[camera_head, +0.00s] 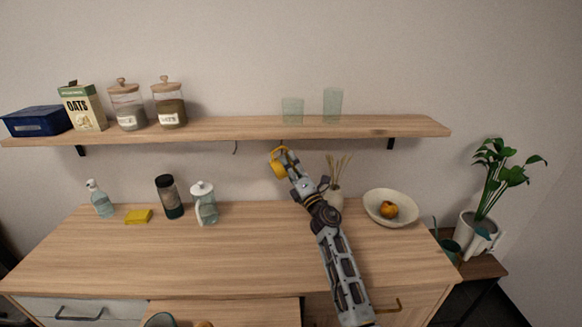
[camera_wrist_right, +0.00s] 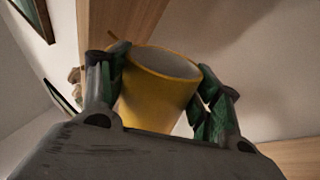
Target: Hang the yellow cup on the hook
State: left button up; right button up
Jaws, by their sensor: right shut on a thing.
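The yellow cup (camera_head: 277,169) is held up just below the wall shelf. My right gripper (camera_head: 288,160) is shut on it. In the right wrist view the cup (camera_wrist_right: 158,98) sits between the two green-padded fingers (camera_wrist_right: 160,95), with its pale inside showing. A dark hook (camera_head: 235,147) hangs under the shelf, left of the cup and apart from it. Another small dark piece shows under the shelf just above the cup, but I cannot tell whether it touches it. The cup's handle is not clear. My left gripper is not in view.
The wooden shelf (camera_head: 230,131) carries jars, an oats box and two glasses. The counter's middle is clear.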

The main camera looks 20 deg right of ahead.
jog(key=o, duration=1.3)
jog(key=shift+c, duration=0.2)
jog(key=v, duration=1.2)
dwell(0.5)
